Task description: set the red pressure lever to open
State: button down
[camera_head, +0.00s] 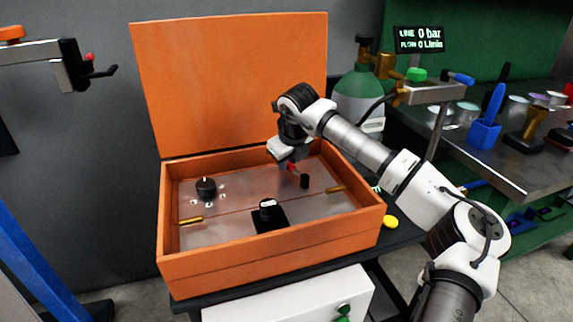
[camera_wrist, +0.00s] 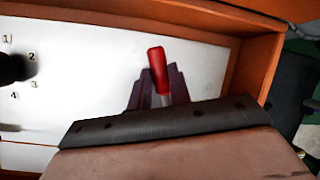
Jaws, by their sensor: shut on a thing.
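The red pressure lever (camera_head: 291,167) is inside the orange box, on its metal panel towards the back right. In the wrist view its red grip (camera_wrist: 157,68) stands between the dark fingers of my gripper (camera_wrist: 157,92). In the head view my gripper (camera_head: 288,161) reaches down over the box to the lever and is shut on it. The fingers and arm partly hide the lever, and its exact angle is hard to tell. The display (camera_head: 420,39) at the back reads line 0 bar and flow 0 L/min.
The orange box (camera_head: 270,258) has raised walls and an upright lid (camera_head: 235,85) behind. Its panel holds a black numbered dial (camera_head: 206,187), a black knob (camera_head: 268,209), a black post (camera_head: 304,181) and brass handles. A green gas cylinder (camera_head: 361,88) stands behind my arm.

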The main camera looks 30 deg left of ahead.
dwell(0.4)
jog(key=c, duration=1.3)
grip_release()
jog(key=b+v, duration=0.1)
jog(key=v, duration=1.2)
jog(key=shift+r, duration=0.4)
jog(key=shift+s+d, duration=0.1)
